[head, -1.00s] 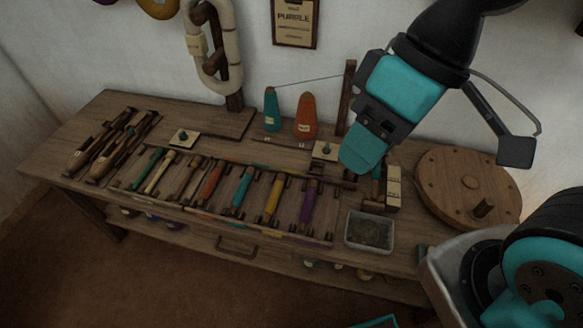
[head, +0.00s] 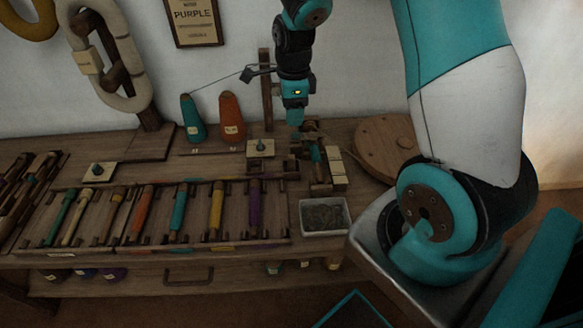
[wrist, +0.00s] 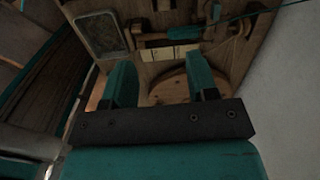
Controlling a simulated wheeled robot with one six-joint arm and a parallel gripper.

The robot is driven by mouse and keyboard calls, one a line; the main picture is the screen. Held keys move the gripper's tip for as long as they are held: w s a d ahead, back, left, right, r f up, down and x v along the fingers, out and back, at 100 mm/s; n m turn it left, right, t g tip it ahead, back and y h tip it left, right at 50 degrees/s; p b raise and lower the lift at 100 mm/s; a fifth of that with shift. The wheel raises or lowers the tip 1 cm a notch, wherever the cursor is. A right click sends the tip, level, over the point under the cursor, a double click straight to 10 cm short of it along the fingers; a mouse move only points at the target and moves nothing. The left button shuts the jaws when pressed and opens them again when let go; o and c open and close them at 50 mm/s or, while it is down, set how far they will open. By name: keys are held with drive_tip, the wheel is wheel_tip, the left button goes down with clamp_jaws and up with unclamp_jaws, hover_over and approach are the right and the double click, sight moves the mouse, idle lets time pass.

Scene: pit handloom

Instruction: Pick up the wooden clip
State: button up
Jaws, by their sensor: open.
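My gripper (head: 296,118) hangs above the back right of the bench, its jaws pointing down. In the wrist view my gripper (wrist: 162,80) shows two teal fingers spread apart with nothing between them. Below it in the head view is a cluster of small dark wooden parts with a teal-wound piece (head: 316,154) and a row of pale blocks (head: 335,167). The wrist view shows the teal-wound piece (wrist: 165,38) and pale blocks (wrist: 170,53) beyond the fingertips. I cannot tell which small wooden part is the wooden clip.
A grey-filled tray (head: 325,231) sits at the bench's front edge. A round wooden disc (head: 377,146) lies at right. Teal (head: 193,118) and orange (head: 231,116) cones and a thin post (head: 266,88) stand behind. A rack of coloured spools (head: 177,212) fills the middle.

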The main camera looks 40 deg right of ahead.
sight(291, 156)
drive_tip(key=f, duration=1.2)
drive_tip(key=shift+d+f, duration=0.2)
drive_tip(key=shift+f, duration=0.15)
drive_tip(key=f, duration=0.5)
drive_tip(key=shift+w+a, duration=0.15)
drive_tip(key=shift+w, duration=0.25)
drive_tip(key=c, duration=1)
